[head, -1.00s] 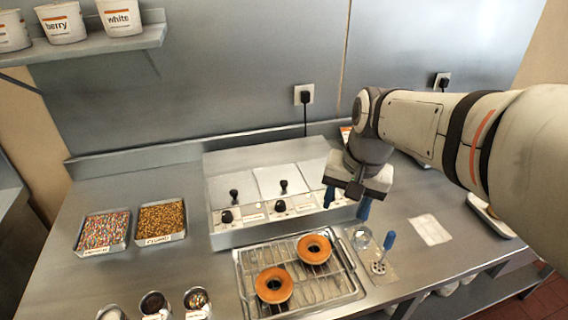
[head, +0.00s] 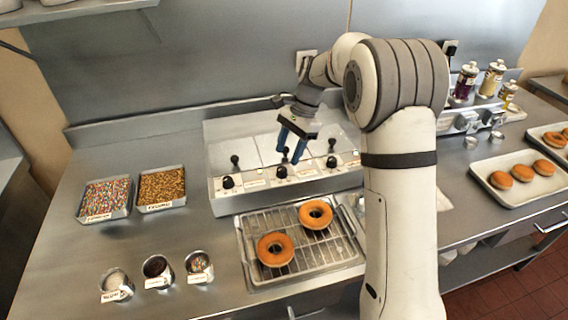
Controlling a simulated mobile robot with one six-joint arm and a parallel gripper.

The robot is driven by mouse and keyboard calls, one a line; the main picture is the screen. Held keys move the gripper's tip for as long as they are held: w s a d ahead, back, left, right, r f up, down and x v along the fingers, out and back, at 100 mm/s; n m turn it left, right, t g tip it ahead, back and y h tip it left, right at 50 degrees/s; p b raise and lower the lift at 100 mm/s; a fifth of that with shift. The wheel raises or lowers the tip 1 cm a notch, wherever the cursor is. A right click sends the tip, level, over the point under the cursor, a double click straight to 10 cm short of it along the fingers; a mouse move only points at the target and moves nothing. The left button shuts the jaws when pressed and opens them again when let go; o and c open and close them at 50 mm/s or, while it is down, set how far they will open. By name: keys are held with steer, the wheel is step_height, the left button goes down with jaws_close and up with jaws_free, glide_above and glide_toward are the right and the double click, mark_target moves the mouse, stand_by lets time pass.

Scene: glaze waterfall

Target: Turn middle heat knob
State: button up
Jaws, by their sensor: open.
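The steel glaze unit (head: 240,199) stands at the back of the counter. Its sloped front has three black heat knobs in a row, each beside a small label. The middle heat knob (head: 281,172) is a dark round knob; the left knob (head: 228,182) and right knob (head: 331,162) flank it. My gripper (head: 290,154) has two blue fingers and points down just above and behind the middle knob. The fingers are apart with nothing seen between them. I cannot tell if a finger touches the knob.
Black lid handles (head: 235,159) stand up on the unit's top, close to my fingers. A wire rack (head: 250,243) with two ring doughnuts (head: 275,249) lies in front. Trays of sprinkles (head: 104,198) and several small cups (head: 157,270) are at left.

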mark_target(281, 168)
steer(key=x, duration=0.5)
steer(key=shift+p, duration=0.3)
steer(key=c, duration=1)
steer(key=shift+o, duration=0.2)
steer(key=n+g+h+p, duration=0.1)
steer(key=n, duration=0.3)
steer(key=shift+w+a+n, duration=0.1)
steer(key=shift+a+n, duration=0.05)
steer(key=shift+n, duration=0.15)
steer(key=shift+a+n+g+h+p, duration=0.15)
steer(key=shift+n+h, duration=0.35)
steer(key=shift+n, duration=0.55)
steer(key=shift+d+n+g+h+p, duration=0.2)
steer(key=shift+n+h, duration=0.3)
steer(key=shift+n, duration=0.55)
